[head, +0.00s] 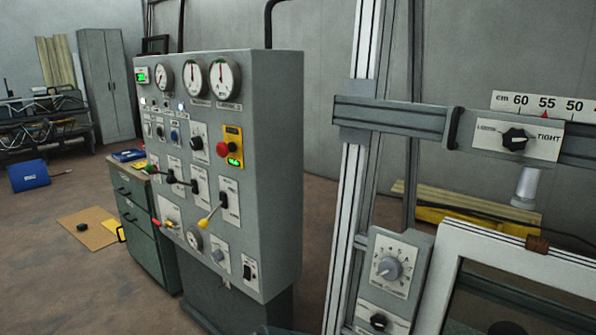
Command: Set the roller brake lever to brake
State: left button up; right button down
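The grey control cabinet (275,150) stands left of centre in the head view and carries several levers. One lever has a yellow knob (204,223), its rod slanting down and left from a slotted plate (230,200). A lever with a red grip (157,223) sits lower left, and one with a green grip (151,169) is above it. A black-knobbed lever (193,186) is near the middle. The labels are too small to read, so I cannot tell which is the roller brake lever or its setting. Neither gripper can be made out.
A metal frame upright (350,190) with a crossbar (390,115) stands at the right, with a LOOSE/TIGHT knob (515,139) and a dial plate (389,268). A white-framed panel (465,245) is lower right. A green drawer cabinet (140,225) stands beside the control cabinet. Floor at left is mostly open.

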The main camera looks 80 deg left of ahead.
aim_at(170, 180)
jog(key=u, duration=3.55)
